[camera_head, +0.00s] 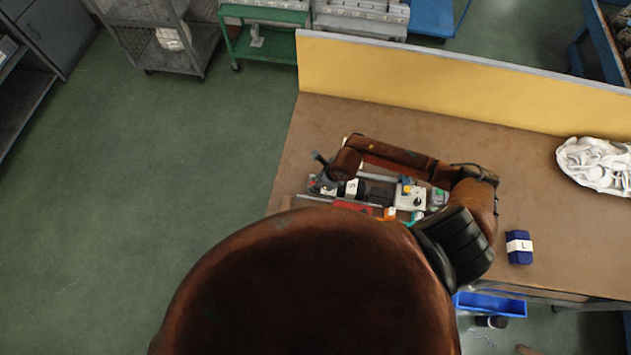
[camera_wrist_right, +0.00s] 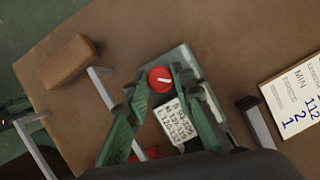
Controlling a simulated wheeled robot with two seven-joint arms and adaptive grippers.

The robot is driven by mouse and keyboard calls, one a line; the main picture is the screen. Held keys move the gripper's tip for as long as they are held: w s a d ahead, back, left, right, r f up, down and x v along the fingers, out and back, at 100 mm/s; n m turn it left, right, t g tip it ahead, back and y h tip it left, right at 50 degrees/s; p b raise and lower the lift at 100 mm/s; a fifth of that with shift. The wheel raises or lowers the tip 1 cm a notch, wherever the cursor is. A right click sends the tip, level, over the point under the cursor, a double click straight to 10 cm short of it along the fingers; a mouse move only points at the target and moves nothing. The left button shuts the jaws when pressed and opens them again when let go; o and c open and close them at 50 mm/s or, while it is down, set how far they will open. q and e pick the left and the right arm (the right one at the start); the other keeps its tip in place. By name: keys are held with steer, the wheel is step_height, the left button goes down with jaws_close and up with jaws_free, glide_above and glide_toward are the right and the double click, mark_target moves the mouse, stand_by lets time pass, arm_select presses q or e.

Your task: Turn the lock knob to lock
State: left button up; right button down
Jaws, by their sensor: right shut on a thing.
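The lock knob (camera_wrist_right: 160,79) is a round red knob with a white pointer line, on a grey plate in the right wrist view. The two green fingers of my right gripper (camera_wrist_right: 159,86) stand on either side of it, and the gripper is shut on it. A white printed label (camera_wrist_right: 176,121) lies just below the knob, between the fingers. In the head view my right arm reaches over the bench fixture (camera_head: 410,196) and hides part of it, and I cannot make out the knob there. My left gripper is not in view.
The brown table (camera_head: 560,215) has a yellow back panel (camera_head: 430,85). A white pile of cloth (camera_head: 597,163) and a blue roll with an L band (camera_head: 519,247) lie to the right. A brown block (camera_wrist_right: 67,61) and a printed card (camera_wrist_right: 296,95) show in the wrist view.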

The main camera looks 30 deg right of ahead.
steer(key=shift+m, duration=0.6)
steer(key=shift+h, duration=0.3)
steer(key=c, duration=1.7)
jaws_free()
steer(key=shift+o, duration=0.2)
steer(key=v, duration=1.2)
steer(key=shift+s+a+f, duration=0.1)
steer(key=shift+a, duration=0.05)
